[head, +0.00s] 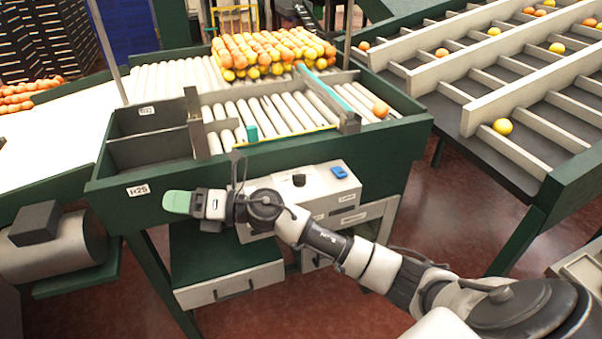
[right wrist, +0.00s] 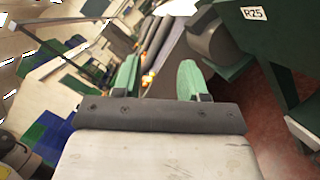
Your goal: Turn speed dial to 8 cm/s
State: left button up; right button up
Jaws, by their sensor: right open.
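The speed dial looks to be the small black knob (head: 299,180) on top of the light grey control box (head: 318,187), fixed to the front of the green sorting table. Its pointer and scale are too small to read. My right gripper (head: 177,202) has green fingers and points left, in front of the table's R25 label and well left of the dial. My right forearm covers the lower left of the box. In the right wrist view the two fingers (right wrist: 158,80) stand apart with nothing between them, and the dial is not seen. My left gripper is not in view.
A blue button (head: 340,172) sits right of the dial. The green table (head: 250,165) carries rollers and a pile of oranges and lemons (head: 270,52). A drawer unit (head: 230,283) stands below. Sloped sorting lanes (head: 540,140) are at right, and a grey motor (head: 55,250) is at left.

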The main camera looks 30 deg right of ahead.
jog(key=w+d+f+n+g+h, duration=0.1)
jog(key=d+n+g+h, duration=0.1)
jog(key=d+n+h, duration=0.1)
jog(key=w+d+f+n+g+h, duration=0.1)
jog(key=w+d+n+g+h, duration=0.1)
jog(key=d, duration=0.4)
jog(key=w+d+f+n+g+h, duration=0.1)
jog(key=w+d+n+g+h, duration=0.1)
jog(key=d+n+g+h, duration=0.1)
jog(key=shift+w+d+f+n+g+h, duration=0.1)
jog(key=shift+d+f+n+g+h, duration=0.25)
jog(key=shift+d+n+h, duration=0.25)
jog(key=d+r+g+h, duration=0.2)
jog(key=d+h, duration=0.3)
jog(key=d, duration=0.6)
notch_tip(320, 180, up, 3)
jog(key=m+h, duration=0.1)
jog(key=h, duration=0.1)
send_over(302, 174)
jog(key=shift+g, duration=0.45)
notch_tip(302, 174, down, 10)
jog(key=p, duration=0.3)
jog(key=shift+a+r, duration=0.1)
jog(key=shift+r, duration=0.15)
jog(key=shift+f, duration=0.5)
jog(key=shift+c, duration=0.3)
grip_shut()
